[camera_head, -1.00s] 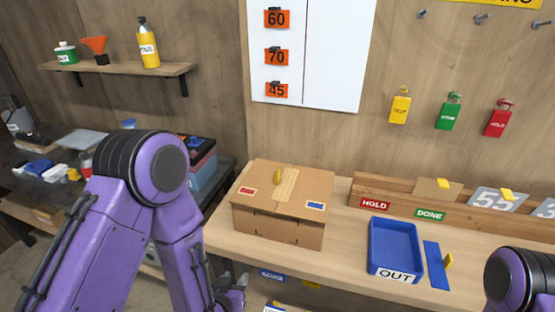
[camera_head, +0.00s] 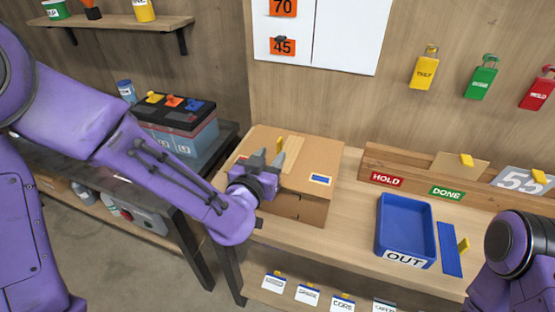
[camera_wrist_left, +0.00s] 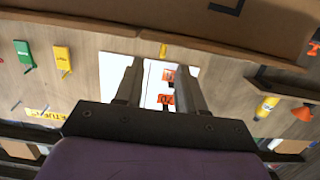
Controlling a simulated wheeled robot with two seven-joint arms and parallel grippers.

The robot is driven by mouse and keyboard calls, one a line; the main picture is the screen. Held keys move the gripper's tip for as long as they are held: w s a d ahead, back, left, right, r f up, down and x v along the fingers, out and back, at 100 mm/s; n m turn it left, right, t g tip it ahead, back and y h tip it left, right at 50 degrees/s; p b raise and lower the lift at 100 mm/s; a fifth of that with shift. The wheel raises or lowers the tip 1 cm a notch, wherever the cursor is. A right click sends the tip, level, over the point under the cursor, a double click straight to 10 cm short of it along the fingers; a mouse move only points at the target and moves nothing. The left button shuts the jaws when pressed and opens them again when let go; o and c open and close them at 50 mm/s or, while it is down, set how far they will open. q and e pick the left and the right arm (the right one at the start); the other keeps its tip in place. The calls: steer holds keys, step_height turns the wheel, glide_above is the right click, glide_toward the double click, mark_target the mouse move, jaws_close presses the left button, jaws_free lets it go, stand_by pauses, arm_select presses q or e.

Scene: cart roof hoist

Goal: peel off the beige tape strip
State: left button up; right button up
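The beige tape strip (camera_head: 294,150) lies on top of a closed brown cardboard box (camera_head: 319,160) on the workbench, with a small yellow tab (camera_head: 280,144) standing at its left. My left gripper (camera_head: 268,158) is over the near part of the box top and hides part of the strip. Its two fingers are apart with nothing between them.
A blue OUT tray (camera_head: 381,245) and a flat blue strip (camera_head: 450,248) lie right of the box. A wooden rail (camera_head: 405,165) with HOLD and DONE labels runs behind them. A dark-topped case (camera_head: 180,115) stands at left. Padlocks hang on the wall.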

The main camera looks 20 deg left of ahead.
mark_target(277, 146)
arm_select(q)
steer(key=w, duration=0.3)
steer(key=w+f, duration=0.1)
steer(key=w, duration=0.3)
steer(key=shift+a+f, duration=0.1)
steer(key=shift+f, duration=0.1)
steer(key=shift+w, duration=0.55)
jaws_close()
